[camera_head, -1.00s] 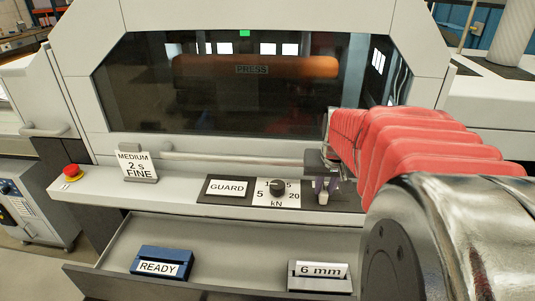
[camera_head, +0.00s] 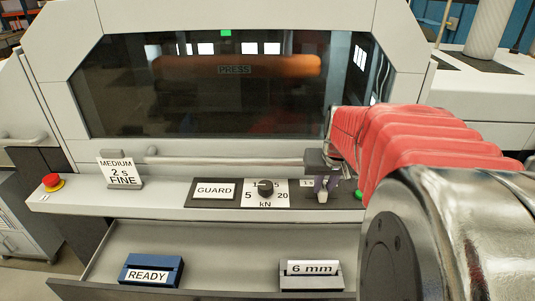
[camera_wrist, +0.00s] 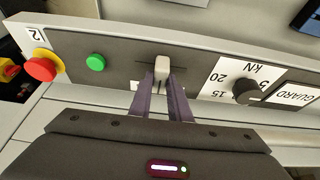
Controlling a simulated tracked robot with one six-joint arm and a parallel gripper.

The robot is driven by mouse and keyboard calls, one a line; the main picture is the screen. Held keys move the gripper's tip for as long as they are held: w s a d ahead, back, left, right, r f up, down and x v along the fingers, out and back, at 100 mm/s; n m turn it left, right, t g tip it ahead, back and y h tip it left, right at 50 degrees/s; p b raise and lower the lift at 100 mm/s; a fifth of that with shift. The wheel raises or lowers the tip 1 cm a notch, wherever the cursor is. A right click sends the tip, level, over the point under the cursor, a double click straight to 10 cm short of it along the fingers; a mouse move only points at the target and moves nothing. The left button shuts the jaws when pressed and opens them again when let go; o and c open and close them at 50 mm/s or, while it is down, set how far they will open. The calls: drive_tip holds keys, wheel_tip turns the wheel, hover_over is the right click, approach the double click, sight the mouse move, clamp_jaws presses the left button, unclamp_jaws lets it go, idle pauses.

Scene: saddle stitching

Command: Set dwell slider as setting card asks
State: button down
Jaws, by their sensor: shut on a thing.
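The setting card (camera_head: 121,173) stands at the left of the ledge and reads "MEDIUM", "2 s", "FINE". The dwell slider's pale knob (camera_wrist: 162,68) sits in a dark slot on the control panel, with slot showing on both sides of it. My gripper (camera_wrist: 164,90) is shut on this knob, its two purple-grey fingers pressed close around it. In the head view my gripper (camera_head: 324,186) is right of the kN dial, with the knob's pale end (camera_head: 323,197) below the fingers. A "1 s" label (camera_head: 307,183) shows just left of the fingers; other scale marks are hidden.
The kN dial (camera_head: 265,188) and GUARD label (camera_head: 214,191) lie left of the slider. A green button (camera_wrist: 96,62) and red stop button (camera_wrist: 41,66) lie beyond its other side. A handle bar (camera_head: 230,161) runs behind. The open drawer (camera_head: 215,255) holds READY and 6 mm blocks.

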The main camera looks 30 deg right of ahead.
drive_tip(key=c, duration=1.6)
unclamp_jaws()
drive_tip(key=shift+c, duration=0.2)
drive_tip(key=v, duration=1.3)
drive_tip(key=shift+r, duration=0.35)
drive_tip(key=shift+s+a, duration=0.1)
drive_tip(key=s+a+f+n, duration=0.1)
drive_tip(key=a+f+n, duration=0.1)
drive_tip(key=a, duration=0.6)
drive_tip(key=s+a+f+n+t+y, duration=0.1)
drive_tip(key=a+f, duration=0.3)
drive_tip(key=a, duration=0.4)
drive_tip(key=s+a+f+n+y, duration=0.1)
drive_tip(key=s+a+f+n, duration=0.2)
drive_tip(key=a, duration=0.5)
drive_tip(key=shift+f+t, duration=0.3)
drive_tip(key=shift+f, duration=0.1)
drive_tip(key=shift+s, duration=0.15)
